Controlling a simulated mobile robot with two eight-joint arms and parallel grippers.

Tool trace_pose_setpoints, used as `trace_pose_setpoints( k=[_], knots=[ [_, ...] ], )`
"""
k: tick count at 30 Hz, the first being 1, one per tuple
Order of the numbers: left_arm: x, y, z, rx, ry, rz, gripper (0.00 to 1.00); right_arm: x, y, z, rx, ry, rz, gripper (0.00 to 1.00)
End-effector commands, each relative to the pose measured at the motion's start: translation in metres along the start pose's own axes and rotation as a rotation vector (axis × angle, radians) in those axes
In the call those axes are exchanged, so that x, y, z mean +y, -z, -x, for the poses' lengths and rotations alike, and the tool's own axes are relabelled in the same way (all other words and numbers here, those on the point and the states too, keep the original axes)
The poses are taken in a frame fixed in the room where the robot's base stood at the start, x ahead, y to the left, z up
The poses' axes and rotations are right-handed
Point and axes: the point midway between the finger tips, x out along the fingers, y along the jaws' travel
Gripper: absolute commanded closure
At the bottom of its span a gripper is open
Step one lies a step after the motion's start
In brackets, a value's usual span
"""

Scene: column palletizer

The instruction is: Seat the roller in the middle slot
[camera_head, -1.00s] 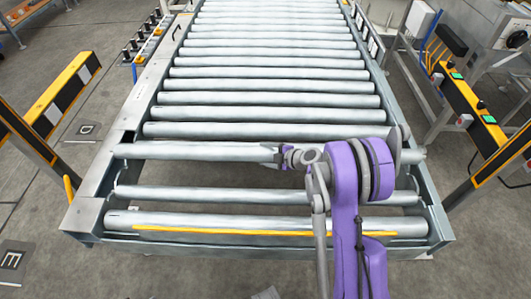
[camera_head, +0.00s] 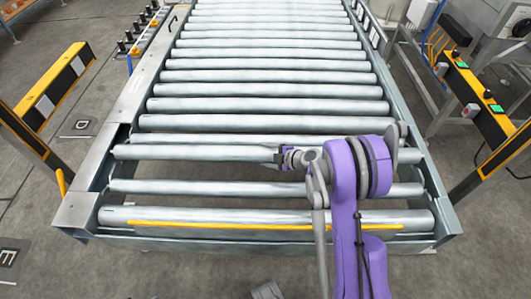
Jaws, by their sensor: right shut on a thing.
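The roller (camera_head: 195,153), a long grey metal cylinder, lies crosswise near the front end of the conveyor frame (camera_head: 104,186). It is level with the side rails and parallel to the other rollers. My right gripper (camera_head: 284,156) is shut on it near its middle. The roller's left end is by the inner side of the left rail; I cannot tell whether it sits fully in its slot. The middle slot itself is not clearly visible.
A roller (camera_head: 210,187) and a front roller (camera_head: 180,214) lie nearer to me, behind a yellow-striped front bar. Several rollers (camera_head: 262,107) fill the conveyor beyond. Yellow-black posts (camera_head: 55,85) stand on both sides. A gap shows between the held roller and the nearer one.

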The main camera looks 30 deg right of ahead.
Motion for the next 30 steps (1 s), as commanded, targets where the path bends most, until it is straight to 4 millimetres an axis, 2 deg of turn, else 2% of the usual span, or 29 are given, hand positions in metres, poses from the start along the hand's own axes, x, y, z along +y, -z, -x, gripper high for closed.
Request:
trace_pose_setpoints(
  k=[30],
  knots=[
    [0.000,-0.011,-0.037,-0.013,0.000,0.000,0.50,-0.036,-0.024,-0.026,0.000,-0.002,-0.001,1.00]
  ],
)
